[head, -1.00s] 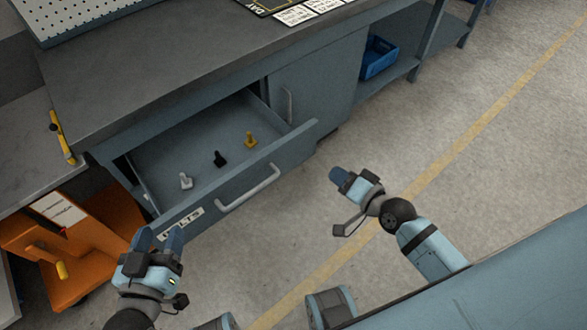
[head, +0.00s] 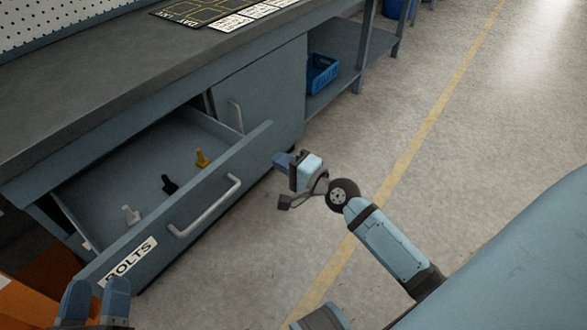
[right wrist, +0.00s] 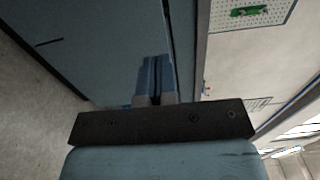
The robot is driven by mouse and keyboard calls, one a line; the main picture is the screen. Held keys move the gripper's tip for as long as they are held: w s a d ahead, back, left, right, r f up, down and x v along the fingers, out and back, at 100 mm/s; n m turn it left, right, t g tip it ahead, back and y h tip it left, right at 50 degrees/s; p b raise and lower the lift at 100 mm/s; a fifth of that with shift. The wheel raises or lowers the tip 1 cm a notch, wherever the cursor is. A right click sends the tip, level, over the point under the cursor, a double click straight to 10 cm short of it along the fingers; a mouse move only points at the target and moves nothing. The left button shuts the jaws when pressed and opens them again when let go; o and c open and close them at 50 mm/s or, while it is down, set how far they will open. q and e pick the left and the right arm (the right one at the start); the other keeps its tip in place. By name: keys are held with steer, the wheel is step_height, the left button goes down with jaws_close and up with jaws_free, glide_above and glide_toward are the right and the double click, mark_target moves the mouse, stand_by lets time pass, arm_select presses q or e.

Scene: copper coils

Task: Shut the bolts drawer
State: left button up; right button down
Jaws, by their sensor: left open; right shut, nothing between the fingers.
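The bolts drawer (head: 150,262) stands pulled out of the grey workbench, with a "BOLTS" label on its front and a silver bar handle (head: 206,207). Inside lie a white bolt (head: 131,215), a black bolt (head: 169,184) and a yellow bolt (head: 202,158). My left gripper (head: 97,292) is open and empty at the bottom left, in front of the label end of the drawer. My right gripper (head: 281,161) is shut and empty, close to the right end of the drawer front. Its shut fingers (right wrist: 155,78) also show in the right wrist view. Contact with the drawer cannot be told.
The workbench top (head: 120,85) spans the upper left. A closed cabinet door (head: 262,90) is right of the drawer. A blue bin (head: 322,74) sits on a lower shelf. An orange object (head: 30,300) is at lower left.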

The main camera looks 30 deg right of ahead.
mark_target(250, 144)
steer(key=b+x, duration=0.1)
steer(key=x, duration=0.6)
steer(key=shift+w+a, duration=0.15)
steer(key=shift+w, duration=0.2)
arm_select(q)
step_height(250, 144, down, 2)
steer(key=shift+d+f+g, duration=0.1)
steer(key=shift+f+g, duration=0.15)
steer(key=shift+g, duration=0.25)
steer(key=shift+w+r, duration=0.1)
